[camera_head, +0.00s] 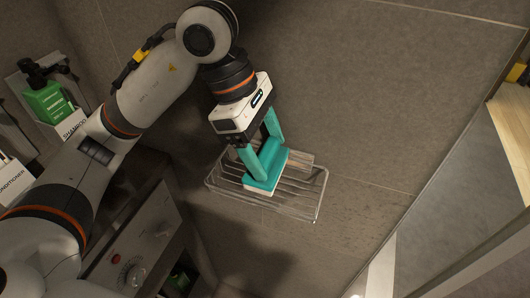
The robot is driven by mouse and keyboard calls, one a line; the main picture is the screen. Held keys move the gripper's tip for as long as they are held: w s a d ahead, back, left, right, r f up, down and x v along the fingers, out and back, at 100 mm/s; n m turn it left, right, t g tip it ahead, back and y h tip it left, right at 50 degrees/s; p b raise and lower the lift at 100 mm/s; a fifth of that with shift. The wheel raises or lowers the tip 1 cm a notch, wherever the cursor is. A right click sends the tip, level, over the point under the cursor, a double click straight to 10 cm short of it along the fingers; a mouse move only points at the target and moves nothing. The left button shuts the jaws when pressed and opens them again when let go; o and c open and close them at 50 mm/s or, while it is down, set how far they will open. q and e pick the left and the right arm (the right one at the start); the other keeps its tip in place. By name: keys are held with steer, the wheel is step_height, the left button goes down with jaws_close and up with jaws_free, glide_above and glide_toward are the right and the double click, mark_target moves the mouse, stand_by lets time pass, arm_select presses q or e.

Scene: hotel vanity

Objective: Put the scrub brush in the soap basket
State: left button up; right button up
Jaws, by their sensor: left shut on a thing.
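The scrub brush (267,169) is a teal block with a pale underside. My left gripper (267,156) points down with its teal fingers on either side of the brush and is shut on it. The soap basket (308,199) is a shallow wire rack on the grey wall. The brush is over the middle of the basket, within its outline; I cannot tell whether it touches the wires. The gripper and brush hide part of the basket. My right gripper is not in view.
A green shampoo bottle (49,103) stands in a white holder at the left, with a conditioner holder (14,177) below it. A dark cabinet with a dial (131,272) is at the lower left. The wall right of the basket is clear.

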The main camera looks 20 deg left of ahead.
mark_target(260, 154)
arm_select(q)
step_height(260, 154, down, 4)
steer(key=shift+r+p, duration=0.1)
steer(key=shift+p, duration=0.4)
steer(key=shift+f+b, duration=0.3)
steer(key=shift+b, duration=0.1)
steer(key=o, duration=0.6)
steer(key=shift+r, duration=0.1)
